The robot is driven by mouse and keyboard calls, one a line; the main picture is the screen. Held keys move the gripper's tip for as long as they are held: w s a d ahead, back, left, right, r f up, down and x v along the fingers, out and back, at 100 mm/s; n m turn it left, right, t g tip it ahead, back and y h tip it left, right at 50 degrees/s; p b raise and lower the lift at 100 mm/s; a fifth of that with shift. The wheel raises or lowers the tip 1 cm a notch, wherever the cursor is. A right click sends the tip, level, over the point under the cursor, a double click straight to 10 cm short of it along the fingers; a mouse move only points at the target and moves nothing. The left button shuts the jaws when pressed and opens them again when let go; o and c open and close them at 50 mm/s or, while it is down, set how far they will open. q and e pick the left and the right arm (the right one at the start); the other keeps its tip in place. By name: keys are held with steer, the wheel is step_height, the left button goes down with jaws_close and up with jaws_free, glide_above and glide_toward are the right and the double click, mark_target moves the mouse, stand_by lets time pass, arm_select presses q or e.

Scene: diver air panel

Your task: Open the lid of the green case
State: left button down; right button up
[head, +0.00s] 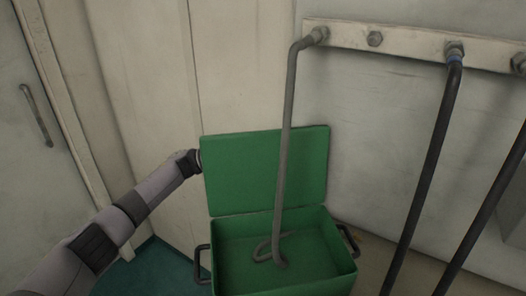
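The green case (230,226) stands at the bottom middle of the head view. Its lid (240,170) is raised and stands about upright at the back, so the inside shows. A grey hose (285,140) hangs into the case and ends in a curl on its floor. My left gripper (194,161) is at the left edge of the raised lid. It seems to touch the edge, but its fingers are small and partly hidden, so I cannot tell if they grip it. My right gripper is not in view.
A pale wall rail (410,42) with several fittings runs along the upper right. Two dark hoses (432,160) hang down right of the case. Black handles (202,264) stick out from the case's sides. A door with a handle (36,115) is at the left.

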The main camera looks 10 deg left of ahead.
arm_select(q)
steer(key=shift+f, duration=0.3)
steer(key=c, duration=1.9)
jaws_free()
steer(key=shift+w, duration=0.1)
steer(key=shift+c, duration=0.2)
steer(key=v, duration=1.2)
steer(key=shift+r, duration=0.1)
